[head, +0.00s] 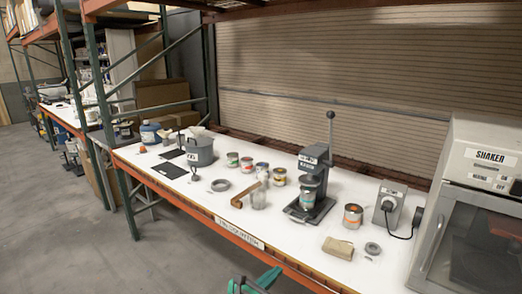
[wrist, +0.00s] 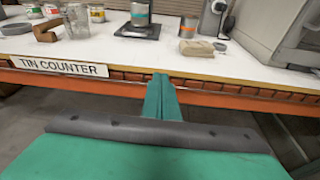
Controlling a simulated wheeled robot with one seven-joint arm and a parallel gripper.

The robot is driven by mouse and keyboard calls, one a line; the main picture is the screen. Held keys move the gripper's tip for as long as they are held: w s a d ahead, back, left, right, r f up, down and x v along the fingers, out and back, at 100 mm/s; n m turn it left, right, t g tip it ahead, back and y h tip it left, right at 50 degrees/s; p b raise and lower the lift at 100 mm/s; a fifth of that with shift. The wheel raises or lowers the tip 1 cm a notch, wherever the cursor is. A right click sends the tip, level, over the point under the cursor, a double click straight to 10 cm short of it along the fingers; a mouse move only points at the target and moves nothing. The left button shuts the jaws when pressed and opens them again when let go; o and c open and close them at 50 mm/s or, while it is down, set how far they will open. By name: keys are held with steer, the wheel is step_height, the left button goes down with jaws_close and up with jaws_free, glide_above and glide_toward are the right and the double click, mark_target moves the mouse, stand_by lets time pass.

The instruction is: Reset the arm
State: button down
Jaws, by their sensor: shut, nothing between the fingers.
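My gripper (wrist: 162,97) shows in the wrist view as green fingers closed together, with nothing between them. They are in front of the orange front edge of the counter. In the head view, part of my green gripper (head: 256,280) shows at the bottom edge, in front of the counter's front edge. The white counter top (head: 180,195) lies beyond it, and my gripper touches nothing that I can see.
A shaker cabinet (head: 480,215) stands at the right. Green rack posts (head: 85,100) rise at the left. The floor (head: 80,250) in front is clear.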

steer(key=s+a+f+m+t+y, duration=0.1)
steer(key=s+a+f+m+y, duration=0.3)
steer(key=s+f, duration=0.65)
steer(key=s+a+f+m+y, duration=0.3)
steer(key=s+f+m, duration=0.3)
steer(key=s+f, duration=0.4)
steer(key=s+r+m+y, duration=0.2)
steer(key=s+m, duration=0.7)
steer(key=s, duration=0.8)
steer(key=s+d+r+m+t, duration=0.2)
steer(key=s+d+r+m, duration=0.1)
steer(key=s+r+m, duration=0.5)
steer(key=s+m, duration=0.1)
steer(key=s, duration=0.2)
steer(key=shift+r, duration=0.2)
